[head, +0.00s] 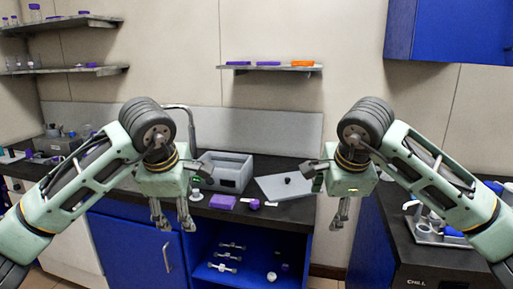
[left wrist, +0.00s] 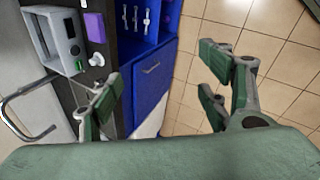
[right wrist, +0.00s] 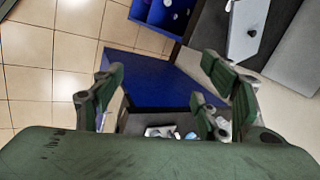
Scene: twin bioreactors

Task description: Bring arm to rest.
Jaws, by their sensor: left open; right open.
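My right gripper (head: 341,221) hangs down in front of the gap between the counter and the right bench. It is open and empty, with its fingers apart in the right wrist view (right wrist: 160,88). Both arms are bent, with elbows raised, roughly mirroring each other. Neither gripper touches anything that I can see.
The dark counter (head: 290,212) carries a grey box (head: 227,172), a purple block (head: 222,202) and a tilted grey plate (head: 285,187). An open blue cabinet (head: 258,243) holds several small parts. A right bench (head: 432,256) bears a tray (head: 437,238). Tiled floor (left wrist: 271,90) lies below.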

